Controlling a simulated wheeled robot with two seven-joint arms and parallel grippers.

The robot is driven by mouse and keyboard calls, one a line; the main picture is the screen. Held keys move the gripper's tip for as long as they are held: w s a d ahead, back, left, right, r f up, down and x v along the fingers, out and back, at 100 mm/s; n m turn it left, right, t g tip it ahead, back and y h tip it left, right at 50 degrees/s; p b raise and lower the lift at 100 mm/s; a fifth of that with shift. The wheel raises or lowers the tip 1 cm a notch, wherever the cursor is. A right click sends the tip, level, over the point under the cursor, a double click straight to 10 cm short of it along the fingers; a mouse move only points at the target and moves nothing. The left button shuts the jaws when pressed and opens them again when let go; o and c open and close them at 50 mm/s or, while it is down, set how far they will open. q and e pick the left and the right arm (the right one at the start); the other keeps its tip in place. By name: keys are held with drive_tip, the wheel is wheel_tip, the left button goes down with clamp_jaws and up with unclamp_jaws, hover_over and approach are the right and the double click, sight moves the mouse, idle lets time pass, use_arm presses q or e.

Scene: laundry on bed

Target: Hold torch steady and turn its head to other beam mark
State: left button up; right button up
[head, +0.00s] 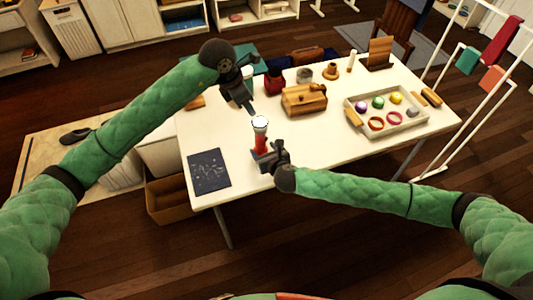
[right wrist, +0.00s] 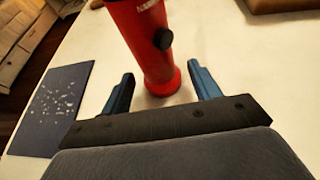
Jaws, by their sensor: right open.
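The torch (head: 262,146) stands upright on the white table, with a red body and a pale round head (head: 260,123) on top. My right gripper (head: 265,160) is low beside the torch body. In the right wrist view its open blue fingers (right wrist: 161,75) sit on either side of the red torch body (right wrist: 140,30), with visible gaps. A black button (right wrist: 163,39) shows on the body; the torch head is out of that view. My left gripper (head: 243,98) is above the table, up and left of the torch head and apart from it; its finger opening is unclear.
A dark speckled sheet (head: 209,171) lies at the table's front left. A wooden box (head: 304,100) stands behind the torch to the right. A tray (head: 408,129) with coloured balls and rings is further right. The table between torch and tray is clear.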

sight(259, 145)
drive_tip(key=shift+x, duration=2.4)
drive_tip(key=c, duration=1)
drive_tip(key=shift+o, duration=0.2)
drive_tip(key=shift+s, duration=0.1)
